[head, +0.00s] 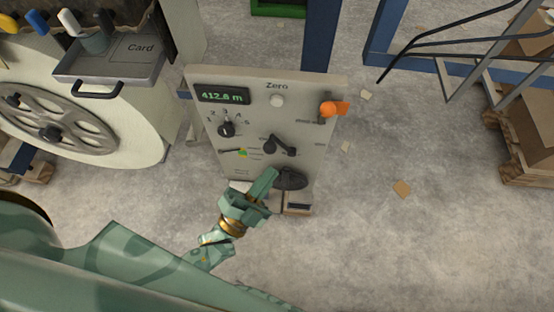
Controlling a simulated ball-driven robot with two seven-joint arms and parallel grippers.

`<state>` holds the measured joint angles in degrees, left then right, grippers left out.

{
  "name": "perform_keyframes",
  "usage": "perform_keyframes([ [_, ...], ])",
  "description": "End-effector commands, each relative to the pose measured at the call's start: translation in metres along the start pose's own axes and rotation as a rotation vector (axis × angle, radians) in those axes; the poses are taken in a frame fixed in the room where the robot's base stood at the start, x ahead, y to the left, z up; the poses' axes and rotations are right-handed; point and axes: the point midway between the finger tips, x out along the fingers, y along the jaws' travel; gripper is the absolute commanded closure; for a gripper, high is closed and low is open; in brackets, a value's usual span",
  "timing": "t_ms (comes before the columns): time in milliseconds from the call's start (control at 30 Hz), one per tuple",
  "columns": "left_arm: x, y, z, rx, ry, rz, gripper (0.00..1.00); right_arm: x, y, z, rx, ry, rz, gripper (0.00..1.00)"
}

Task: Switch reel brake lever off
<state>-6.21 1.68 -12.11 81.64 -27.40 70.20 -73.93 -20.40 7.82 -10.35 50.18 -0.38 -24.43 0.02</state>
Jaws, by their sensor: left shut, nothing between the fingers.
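A grey control panel (262,98) stands upright in the middle of the head view. A black lever (280,147) sits on a round hub at its centre and points to the right and slightly down. The small print around it is too small to read, so I cannot tell if it is the reel brake lever. An orange knob (328,109) sits on a bracket at the panel's right edge. My left gripper (269,178) is shut and empty in front of the panel's lower part, below the black lever. It partly covers a dark fitting (291,179). My right gripper is out of view.
The panel also has a green display (223,96) reading about 412.6 m, a Zero button (277,101) and a numbered dial (226,129). A large white reel (120,140) and a card tray (108,65) stand left.

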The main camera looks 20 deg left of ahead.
Motion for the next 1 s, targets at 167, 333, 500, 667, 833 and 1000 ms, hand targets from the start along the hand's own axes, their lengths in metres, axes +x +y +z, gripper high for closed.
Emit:
perform_keyframes([
  [167, -0.032, 0.003, 0.000, -0.001, -0.001, 0.003, 1.00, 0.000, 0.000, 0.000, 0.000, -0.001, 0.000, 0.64],
  [333, -0.045, 0.003, 0.000, 0.000, 0.000, 0.001, 1.00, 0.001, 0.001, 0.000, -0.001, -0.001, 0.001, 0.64],
  [500, -0.048, 0.003, -0.001, 0.000, 0.001, -0.001, 1.00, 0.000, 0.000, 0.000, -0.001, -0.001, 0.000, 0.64],
  [667, -0.048, 0.003, -0.001, 0.000, 0.001, -0.001, 1.00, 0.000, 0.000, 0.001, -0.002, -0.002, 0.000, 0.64],
  [833, -0.048, 0.003, -0.001, 0.000, 0.001, -0.001, 1.00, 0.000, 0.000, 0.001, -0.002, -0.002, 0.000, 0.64],
  [1000, -0.046, 0.004, 0.000, 0.001, -0.006, 0.017, 1.00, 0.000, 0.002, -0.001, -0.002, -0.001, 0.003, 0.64],
])
